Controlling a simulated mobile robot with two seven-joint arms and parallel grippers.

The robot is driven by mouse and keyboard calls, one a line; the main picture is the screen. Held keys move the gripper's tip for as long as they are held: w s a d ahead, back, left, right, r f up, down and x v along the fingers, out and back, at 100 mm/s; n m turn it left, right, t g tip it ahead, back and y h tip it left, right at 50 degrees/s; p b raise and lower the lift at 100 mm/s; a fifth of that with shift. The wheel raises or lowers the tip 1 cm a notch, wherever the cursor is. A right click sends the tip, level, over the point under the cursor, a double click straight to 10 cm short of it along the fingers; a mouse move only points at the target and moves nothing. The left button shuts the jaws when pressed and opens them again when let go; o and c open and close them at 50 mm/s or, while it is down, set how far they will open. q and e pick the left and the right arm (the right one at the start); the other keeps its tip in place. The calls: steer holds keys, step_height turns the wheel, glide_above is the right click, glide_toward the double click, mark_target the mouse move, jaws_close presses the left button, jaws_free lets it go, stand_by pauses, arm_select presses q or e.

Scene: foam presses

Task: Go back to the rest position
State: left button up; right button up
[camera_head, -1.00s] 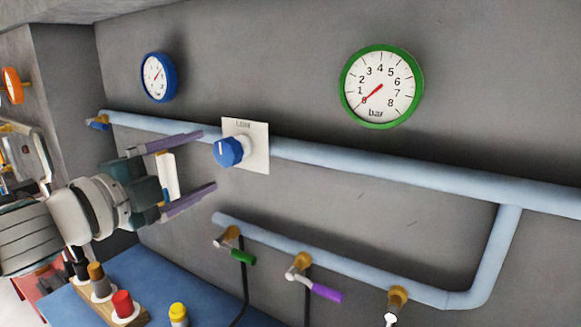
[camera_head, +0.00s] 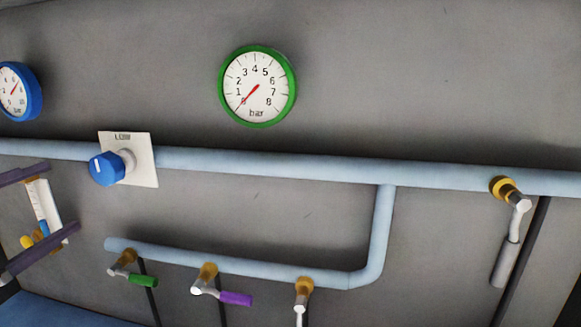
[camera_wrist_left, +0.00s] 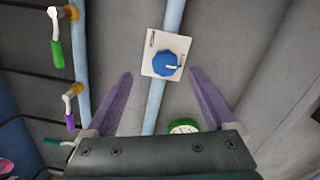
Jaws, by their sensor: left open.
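My left gripper (camera_head: 63,197) is at the left edge of the head view, its two purple fingers spread apart with nothing held between them. The blue knob (camera_head: 107,168) on its white plate (camera_head: 143,160) is on the wall to the right of the fingertips, apart from them. In the left wrist view, the blue knob (camera_wrist_left: 167,63) shows ahead, between the open fingers (camera_wrist_left: 160,75). My right gripper is in neither view.
A pale blue pipe (camera_head: 270,163) runs along the wall, with a lower branch. Valves with a green handle (camera_head: 143,281) and a purple handle (camera_head: 236,299) hang below. A green gauge (camera_head: 257,86) and a blue gauge (camera_head: 20,92) are above. A grey-handled valve (camera_head: 506,262) is at right.

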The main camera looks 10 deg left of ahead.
arm_select(q)
steer(key=s+d+f+n+g, duration=0.6)
steer(key=s+d+g, duration=0.1)
steer(key=s, duration=0.3)
steer(key=s+d+f+n+g, duration=0.6)
steer(key=s+d+f+n, duration=0.1)
steer(key=s, duration=0.4)
step_height(320, 180, up, 22)
steer(key=s+g+p, duration=0.1)
steer(key=p, duration=2)
steer(key=shift+s+d+p, duration=0.4)
steer(key=shift+d, duration=0.05)
